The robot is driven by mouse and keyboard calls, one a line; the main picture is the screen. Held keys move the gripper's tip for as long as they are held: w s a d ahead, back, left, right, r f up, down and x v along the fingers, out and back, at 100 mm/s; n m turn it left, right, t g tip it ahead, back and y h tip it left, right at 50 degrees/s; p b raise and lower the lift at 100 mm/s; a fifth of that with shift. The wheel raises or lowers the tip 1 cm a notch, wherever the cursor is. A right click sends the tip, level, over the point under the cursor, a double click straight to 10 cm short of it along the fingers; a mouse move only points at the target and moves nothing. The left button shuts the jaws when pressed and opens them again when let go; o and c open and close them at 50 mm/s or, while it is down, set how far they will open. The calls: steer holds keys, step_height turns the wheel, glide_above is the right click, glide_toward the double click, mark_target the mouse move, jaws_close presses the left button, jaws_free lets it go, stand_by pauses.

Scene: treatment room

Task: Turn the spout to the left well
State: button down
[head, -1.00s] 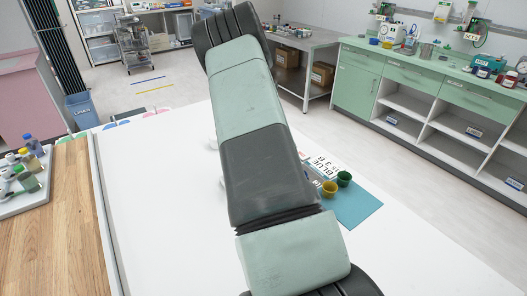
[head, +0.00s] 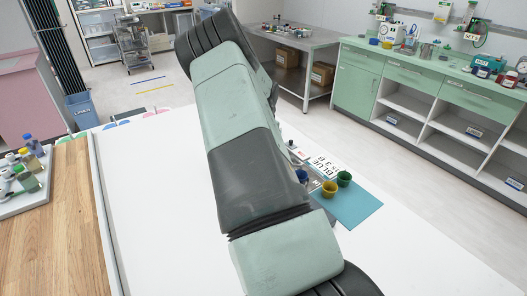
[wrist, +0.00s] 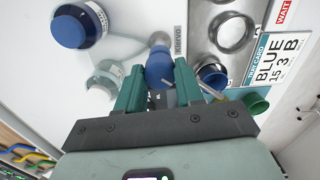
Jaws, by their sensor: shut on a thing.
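In the wrist view my gripper (wrist: 159,67) has its two green fingers on either side of a blue piece (wrist: 160,73) with a grey rounded top, and is shut on it. This piece seems to belong to the spout; its outlet direction is unclear. A metal unit (wrist: 206,18) with round wells lies just to the right; one round well (wrist: 233,33) shows clearly, and I cannot tell whether it is the left one. In the head view my arm hides the gripper and the spout.
A card reading BLUE 15 3 B (wrist: 278,62) lies right of the wells, near a blue cup (wrist: 212,76) and a green cup (wrist: 258,103). A blue-capped jar (wrist: 78,27) stands at upper left. A yellow cup (head: 330,188) is on the teal mat (head: 357,207). The white tabletop (head: 160,220) is clear at left.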

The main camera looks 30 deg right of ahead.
stand_by(0.4)
steer(key=c, duration=0.7)
jaws_free()
step_height(320, 180, up, 11)
steer(key=shift+f, duration=0.1)
